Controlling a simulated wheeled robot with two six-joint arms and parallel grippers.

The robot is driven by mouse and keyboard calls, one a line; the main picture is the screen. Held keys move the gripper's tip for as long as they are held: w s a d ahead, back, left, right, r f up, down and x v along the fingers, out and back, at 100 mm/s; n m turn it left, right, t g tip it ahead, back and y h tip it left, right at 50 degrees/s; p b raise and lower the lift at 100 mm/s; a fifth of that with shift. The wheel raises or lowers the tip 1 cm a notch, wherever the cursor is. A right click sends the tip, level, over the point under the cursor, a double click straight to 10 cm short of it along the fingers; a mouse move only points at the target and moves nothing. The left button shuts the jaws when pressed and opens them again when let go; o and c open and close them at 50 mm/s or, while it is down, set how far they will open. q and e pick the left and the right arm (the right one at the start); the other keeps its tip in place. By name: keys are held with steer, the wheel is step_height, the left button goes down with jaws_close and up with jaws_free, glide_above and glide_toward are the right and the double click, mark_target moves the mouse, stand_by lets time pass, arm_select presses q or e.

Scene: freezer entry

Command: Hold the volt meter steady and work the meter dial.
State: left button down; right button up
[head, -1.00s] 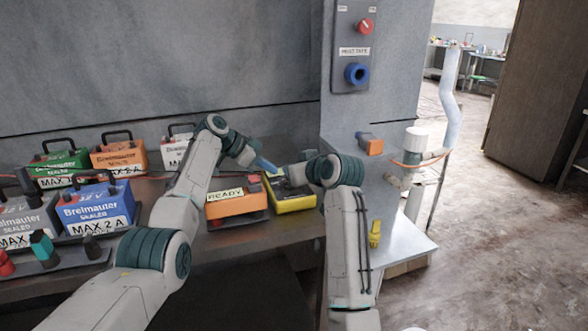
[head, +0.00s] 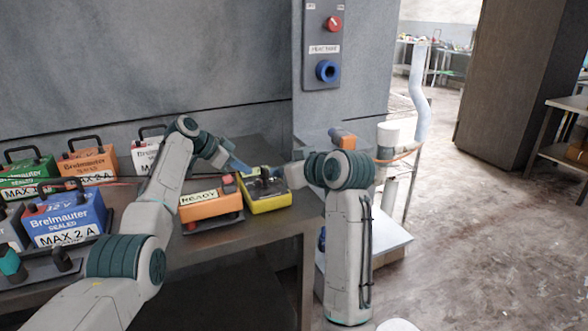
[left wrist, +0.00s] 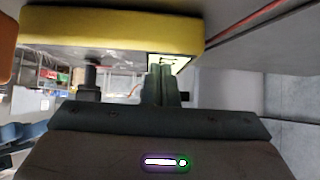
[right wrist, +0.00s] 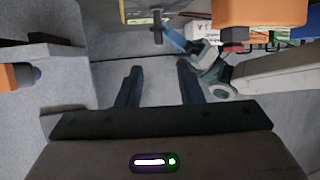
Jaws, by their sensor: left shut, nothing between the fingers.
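The volt meter (head: 268,204) is a yellow case with a dark face, lying on the bench beside the orange READY box. In the left wrist view its yellow side (left wrist: 110,30) fills the top, with a black knob (left wrist: 90,78) standing out from it. My left gripper (head: 246,170) is shut and empty, its fingertips at the meter's far left edge by a pale label; I cannot tell whether they touch it. My right gripper (right wrist: 160,80) is open and empty, to the right of the meter. In the right wrist view the meter's dark knob (right wrist: 157,30) shows beyond the fingers.
The orange READY box (head: 210,208) sits close left of the meter. Green, orange, white and blue Breimauter boxes (head: 65,215) crowd the bench's left. A wall panel (head: 322,50) with red and blue knobs stands behind. A lower grey table (head: 392,245) is at right, with open floor beyond.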

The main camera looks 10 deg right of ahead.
steer(key=shift+v, duration=1.55)
